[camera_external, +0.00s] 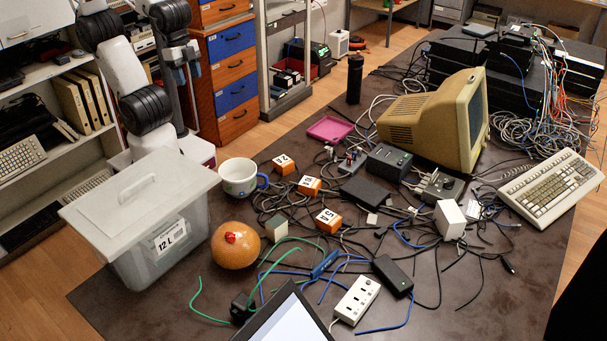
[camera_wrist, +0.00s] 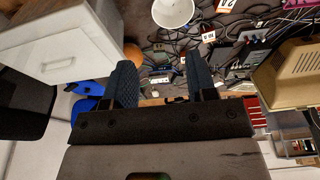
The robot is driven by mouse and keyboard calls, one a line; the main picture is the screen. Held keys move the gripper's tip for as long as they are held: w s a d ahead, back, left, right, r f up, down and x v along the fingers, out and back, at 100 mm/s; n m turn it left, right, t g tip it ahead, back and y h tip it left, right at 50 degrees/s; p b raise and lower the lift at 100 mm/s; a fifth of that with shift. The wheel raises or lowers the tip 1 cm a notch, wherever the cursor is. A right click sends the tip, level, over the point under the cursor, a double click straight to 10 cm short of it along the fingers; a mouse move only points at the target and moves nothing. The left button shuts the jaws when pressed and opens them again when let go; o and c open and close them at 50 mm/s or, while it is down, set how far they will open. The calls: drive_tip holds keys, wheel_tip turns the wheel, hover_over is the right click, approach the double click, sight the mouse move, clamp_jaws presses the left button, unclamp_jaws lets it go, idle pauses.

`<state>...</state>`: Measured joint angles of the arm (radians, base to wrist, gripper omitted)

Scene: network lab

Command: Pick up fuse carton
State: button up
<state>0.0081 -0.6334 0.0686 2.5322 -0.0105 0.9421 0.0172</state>
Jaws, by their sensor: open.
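Three small orange-and-white cartons with printed numbers lie on the dark table in the external view: the back carton (camera_external: 284,164), the middle carton (camera_external: 309,186) and the front carton (camera_external: 328,221). I cannot tell from the print which one is the fuse carton. Two of them show near the top of the wrist view, one at the top edge (camera_wrist: 225,5) and one lower (camera_wrist: 208,37). My gripper (camera_wrist: 163,75) is open in the wrist view, with nothing between its dark fingers. It is apart from the cartons.
A lidded plastic tub (camera_external: 165,245), an orange ball (camera_external: 235,245) and a mug (camera_external: 239,178) stand left of the cartons. Tangled cables, black adapters (camera_external: 389,163) and a power strip (camera_external: 356,299) surround them. A beige monitor (camera_external: 410,120) stands behind right.

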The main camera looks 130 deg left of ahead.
drive_tip(key=o, duration=0.6)
drive_tip(key=shift+c, duration=0.2)
drive_tip(key=shift+w, duration=0.1)
drive_tip(key=m+g, duration=0.2)
drive_tip(key=g, duration=0.1)
hover_over(283, 161)
drive_tip(key=f, duration=2.6)
drive_tip(key=shift+d+f, duration=0.25)
drive_tip(key=shift+f, duration=0.15)
drive_tip(key=shift+a+f+m, duration=0.2)
drive_tip(key=shift+f+m, duration=0.1)
drive_tip(key=shift+f, duration=0.05)
drive_tip(key=shift+f, duration=1.3)
drive_tip(key=shift+f, duration=0.1)
